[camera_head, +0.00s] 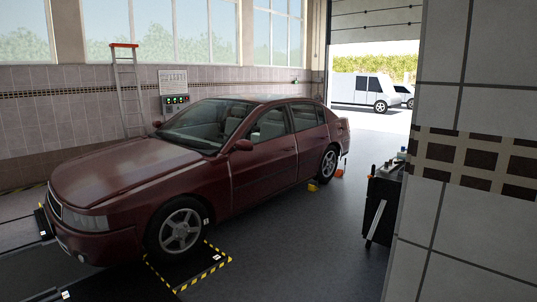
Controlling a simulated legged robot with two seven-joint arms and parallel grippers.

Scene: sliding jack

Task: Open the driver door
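A dark red sedan (150,170) stands on the garage floor, its front toward the lower left. Its near-side front door (262,172) looks shut, flush with the body. The door handle is too small to make out clearly. A side mirror (243,145) sticks out at the front of that door's window. The rear door (312,148) behind it also looks shut. Neither of my grippers shows in the head view.
A tiled wall corner (470,220) fills the right side. A black tool cart (382,205) stands beside it. Yellow-black striped plates (205,270) lie by the front wheel. Orange chocks (313,186) sit near the rear wheel. The floor (300,245) between car and cart is clear.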

